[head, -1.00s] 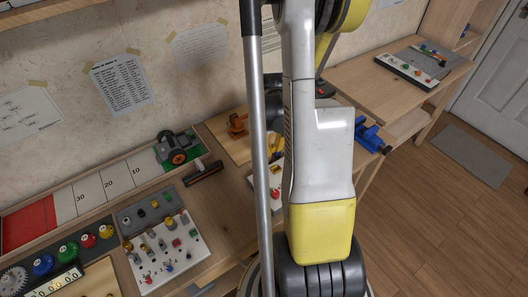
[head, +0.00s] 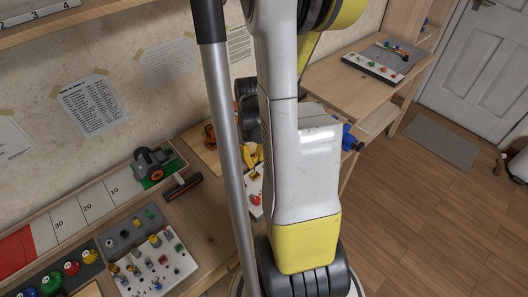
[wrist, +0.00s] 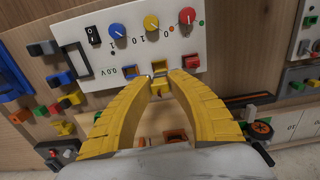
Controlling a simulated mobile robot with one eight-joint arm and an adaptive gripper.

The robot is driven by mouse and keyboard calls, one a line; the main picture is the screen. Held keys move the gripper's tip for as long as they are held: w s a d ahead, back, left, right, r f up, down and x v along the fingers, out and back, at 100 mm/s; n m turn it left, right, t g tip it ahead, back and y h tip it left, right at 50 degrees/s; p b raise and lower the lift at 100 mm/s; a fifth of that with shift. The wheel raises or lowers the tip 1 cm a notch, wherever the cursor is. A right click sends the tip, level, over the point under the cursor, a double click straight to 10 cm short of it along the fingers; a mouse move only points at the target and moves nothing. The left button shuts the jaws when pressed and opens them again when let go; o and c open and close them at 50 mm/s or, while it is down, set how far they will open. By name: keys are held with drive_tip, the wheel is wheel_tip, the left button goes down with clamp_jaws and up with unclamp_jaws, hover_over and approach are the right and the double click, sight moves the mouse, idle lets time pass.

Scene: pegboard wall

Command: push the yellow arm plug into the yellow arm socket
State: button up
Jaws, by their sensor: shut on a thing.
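In the wrist view my gripper (wrist: 158,88) has its two yellow fingers closed around the small yellow arm plug (wrist: 157,85), at the lower edge of a white control panel (wrist: 150,48). The yellow arm socket (wrist: 158,67) seems to sit just beyond the fingertips, between a blue socket (wrist: 110,71) and a red socket (wrist: 191,62). The fingertips and plug partly hide it, and I cannot tell whether the plug touches or enters it. In the head view my gripper is hidden behind my arm.
The panel carries a blue knob (wrist: 116,30), a yellow knob (wrist: 151,22), a red knob (wrist: 187,16) and a black switch (wrist: 93,34). Several coloured blocks lie left of my fingers.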

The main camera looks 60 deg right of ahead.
sight(255, 177)
drive_tip(key=shift+f+b, duration=1.95)
drive_tip(key=shift+f, duration=0.7)
drive_tip(key=shift+f+b, duration=0.95)
drive_tip(key=shift+b, duration=0.15)
drive_tip(key=o, duration=0.8)
drive_tip(key=shift+o, duration=0.2)
drive_tip(key=shift+r, duration=0.1)
drive_tip(key=shift+r+p, duration=2)
drive_tip(key=shift+r, duration=0.45)
